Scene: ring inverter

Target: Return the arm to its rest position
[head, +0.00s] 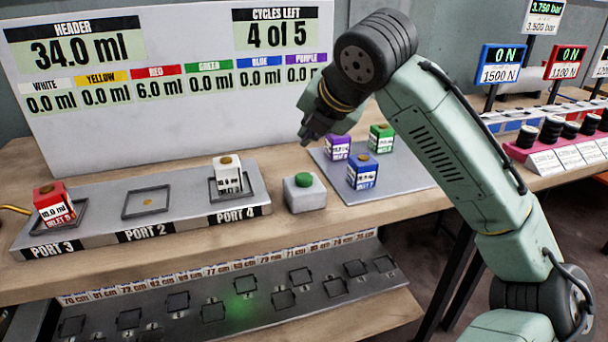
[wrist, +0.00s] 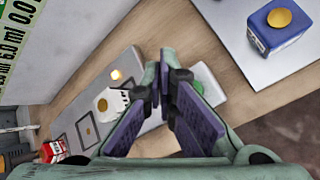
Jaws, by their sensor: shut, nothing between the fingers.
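My gripper (head: 309,140) hangs over the table, above and just beyond the grey box with the green button (head: 303,180). In the wrist view my gripper (wrist: 166,72) is shut and empty, its fingers together in front of the green button (wrist: 205,88), which they partly hide. My arm (head: 440,130) reaches in from the right, bent at the elbow. A red block (head: 54,203) sits at PORT 3 and a white block (head: 228,174) at PORT 4. The PORT 2 frame (head: 147,202) is empty.
A grey mat (head: 405,178) right of the button holds purple (head: 338,147), green (head: 381,138) and blue (head: 362,171) blocks. A display board (head: 170,130) stands behind the ports. A lower shelf (head: 240,305) has empty frames. Coloured stations (head: 570,135) are at far right.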

